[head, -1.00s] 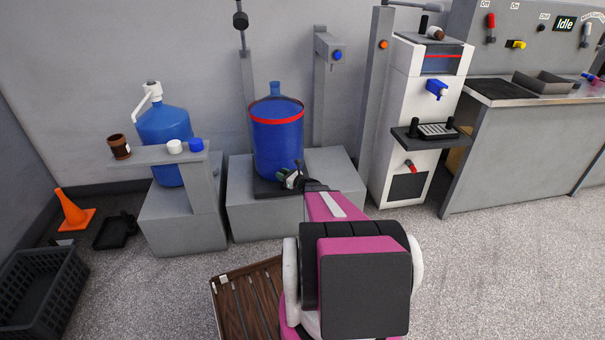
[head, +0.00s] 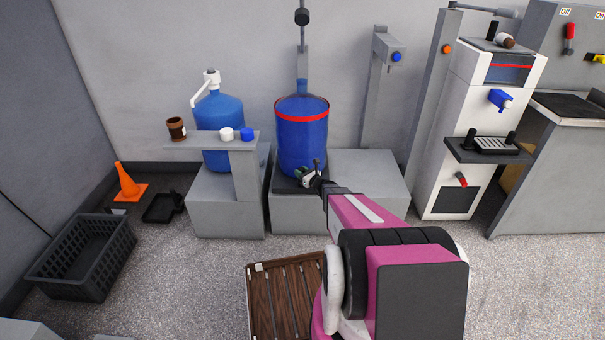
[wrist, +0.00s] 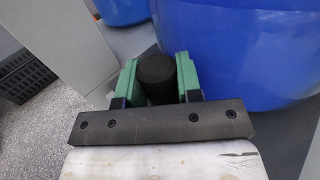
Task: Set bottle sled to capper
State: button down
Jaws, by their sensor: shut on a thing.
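The bottle sled is a dark flat plate (head: 284,184) on a grey plinth, near its left end. A large blue bottle (head: 302,140) with a red ring near its top stands upright on it. My gripper (head: 312,173) is at the sled's front right, low beside the bottle. In the wrist view its green fingers (wrist: 158,80) are shut on a black upright knob (wrist: 157,75), which seems to be the sled's handle. A thin post with a black weight (head: 302,17), perhaps the capper, rises directly behind the bottle in the picture.
The plinth (head: 372,180) is bare to the right. Left stands another blue bottle with a white pump (head: 212,78), behind a shelf holding a brown cup and caps. A post with a blue button (head: 396,57) and a white machine (head: 462,95) stand right. A wooden pallet (head: 262,305) lies in front.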

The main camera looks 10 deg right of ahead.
jog(key=shift+w+a, duration=0.1)
jog(key=shift+a, duration=0.15)
jog(key=c, duration=1.1)
grip_release()
jog(key=shift+a, duration=0.1)
jog(key=shift+o, duration=0.2)
jog(key=v, duration=1)
jog(key=shift+s+d, duration=0.3)
